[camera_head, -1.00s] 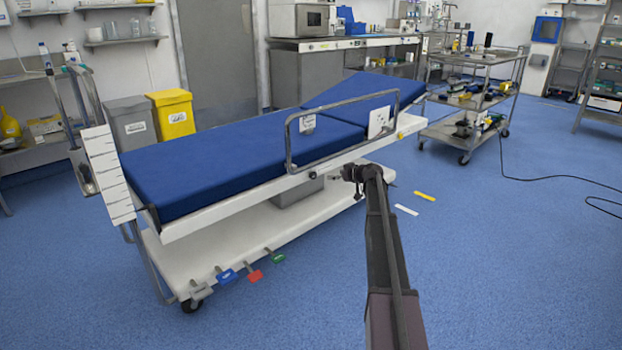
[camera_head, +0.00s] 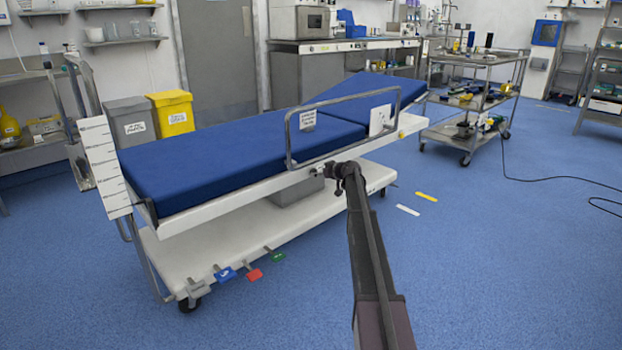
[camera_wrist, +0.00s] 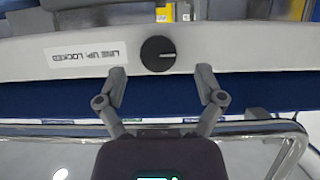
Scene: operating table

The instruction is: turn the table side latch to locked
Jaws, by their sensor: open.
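In the wrist view the latch is a round black knob (camera_wrist: 158,54) on the table's pale side rail (camera_wrist: 230,50). A light pointer line on the knob points to the right. A white label (camera_wrist: 80,54) reading "LINE UP: LOCKED" is left of the knob, so the pointer faces away from it. My gripper (camera_wrist: 162,82) is open and empty, its two fingers on either side of and just short of the knob, not visibly touching it. In the head view my gripper (camera_head: 333,172) is at the near long side of the operating table (camera_head: 205,220), where the knob is too small to make out surely.
A grey guard rail (camera_head: 290,140) rises over the blue mattress (camera_head: 220,150), close above my gripper. Coloured pedals (camera_head: 255,274) stick out from the table base. An instrument cart (camera_head: 455,130) stands at the right. The floor (camera_head: 500,260) on the near right is clear.

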